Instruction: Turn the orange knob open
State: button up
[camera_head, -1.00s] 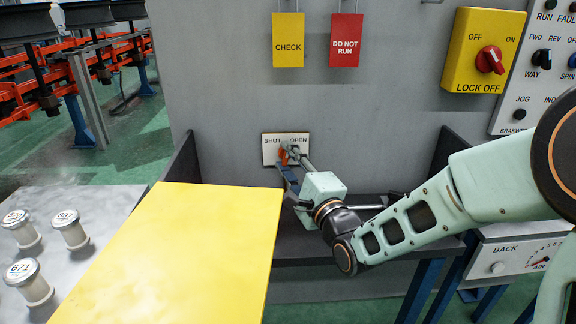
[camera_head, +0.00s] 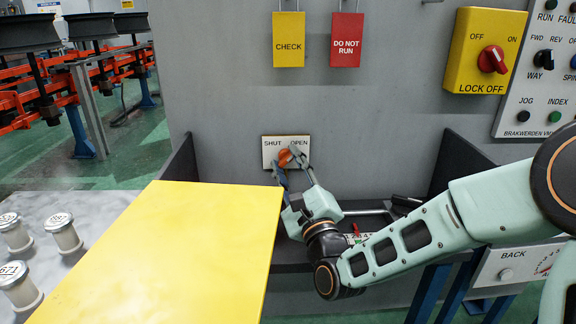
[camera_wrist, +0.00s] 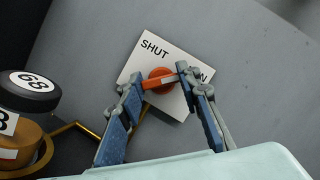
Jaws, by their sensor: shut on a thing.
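The orange knob (camera_head: 286,157) sits on a white plate (camera_head: 269,152) marked SHUT on the left and OPEN on the right, on the grey wall panel. My gripper (camera_head: 290,165) reaches up to the knob from below. In the wrist view my gripper (camera_wrist: 160,84) has its blue-padded fingertips at the two ends of the knob's bar, closed on it. The fingers partly cover the word OPEN.
A yellow panel (camera_head: 170,255) lies left of my arm, near the white-capped jars (camera_head: 62,233). Dark side walls flank the recess. A numbered black-and-brass piece (camera_wrist: 28,92) stands left in the wrist view. CHECK (camera_head: 289,40) and DO NOT RUN (camera_head: 346,40) tags hang above.

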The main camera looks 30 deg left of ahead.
dwell(0.3)
jog(key=o, duration=1.2)
jog(key=shift+c, duration=0.2)
jog(key=v, duration=0.7)
jog(key=shift+s+d, duration=0.15)
